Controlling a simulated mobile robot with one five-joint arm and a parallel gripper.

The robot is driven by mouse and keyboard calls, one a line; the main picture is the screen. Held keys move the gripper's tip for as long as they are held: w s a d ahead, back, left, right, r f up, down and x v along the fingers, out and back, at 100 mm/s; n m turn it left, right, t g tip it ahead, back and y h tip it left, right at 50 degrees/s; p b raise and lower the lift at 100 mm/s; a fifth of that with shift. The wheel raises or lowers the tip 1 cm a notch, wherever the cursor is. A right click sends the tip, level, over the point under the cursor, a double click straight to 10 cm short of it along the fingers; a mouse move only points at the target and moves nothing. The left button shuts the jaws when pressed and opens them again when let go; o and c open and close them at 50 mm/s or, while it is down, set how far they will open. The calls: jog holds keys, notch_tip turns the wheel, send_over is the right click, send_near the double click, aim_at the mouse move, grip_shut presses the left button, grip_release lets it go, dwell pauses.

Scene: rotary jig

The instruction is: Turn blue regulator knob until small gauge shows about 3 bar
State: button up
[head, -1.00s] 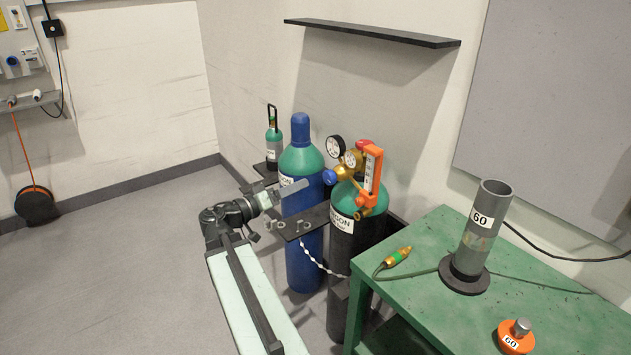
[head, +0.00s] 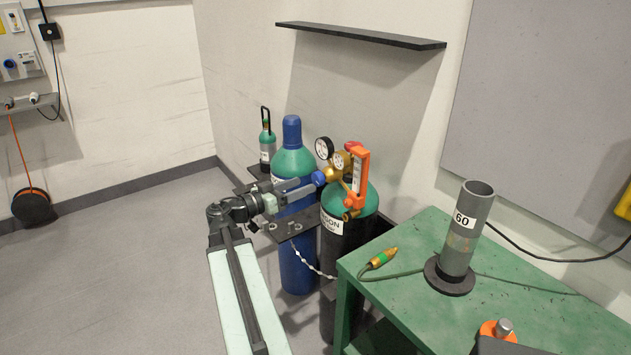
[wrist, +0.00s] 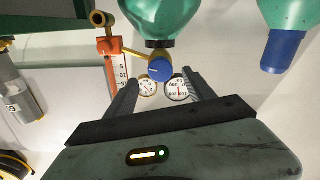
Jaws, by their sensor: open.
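The blue regulator knob (head: 319,178) sits on the brass regulator (head: 341,174) of the black cylinder with a green shoulder (head: 345,228). My gripper (head: 311,185) is level with the knob, with its fingertips close to it. In the wrist view the knob (wrist: 159,69) lies ahead of and between the two open fingers (wrist: 160,85); contact cannot be told. The small gauge (wrist: 147,87) and the larger gauge (wrist: 177,90) show between the fingers; their needle readings are too small to tell. In the head view the small gauge (head: 340,161) is right of the large gauge (head: 324,148).
An orange flowmeter (head: 360,178) stands right beside the regulator. A blue cylinder (head: 296,262) stands close behind my gripper, with a black bracket plate (head: 292,228) in front. A green table (head: 410,296) with a grey tube (head: 468,235) is at right. Open floor lies left.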

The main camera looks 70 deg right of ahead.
jog(key=x, duration=0.5)
jog(key=shift+s+d, duration=0.2)
jog(key=shift+d, duration=0.05)
jog(key=c, duration=1.4)
jog(key=shift+n, duration=0.4)
grip_shut()
jog(key=o, duration=1.4)
grip_release()
jog(key=shift+a, duration=0.1)
send_near(316, 181)
jog(key=shift+x, duration=0.85)
jog(key=shift+w, duration=0.1)
